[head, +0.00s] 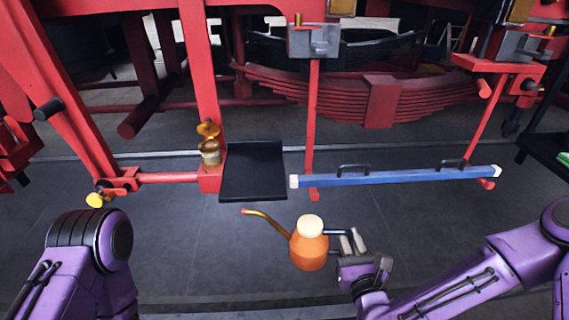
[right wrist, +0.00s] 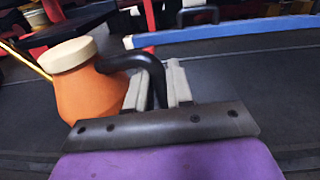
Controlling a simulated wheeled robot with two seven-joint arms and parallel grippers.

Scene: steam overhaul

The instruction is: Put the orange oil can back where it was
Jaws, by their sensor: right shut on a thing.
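The orange oil can (head: 309,249) has a cream cap, a long brass spout pointing left and a dark handle on its right. My right gripper (head: 350,243) is shut on the handle and holds the can upright, in front of the red frame. In the right wrist view the can (right wrist: 90,90) is left of the fingers, and its black handle passes between the pale jaws (right wrist: 160,88). My left arm shows at the lower left of the head view, but its gripper is out of view.
A black tray (head: 253,188) lies beyond the spout, beside a brass oil cup (head: 210,152) on the red frame. A blue bar (head: 397,177) with two black handles runs across the right. A dark table (head: 548,151) stands at the far right. Grey floor is clear between.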

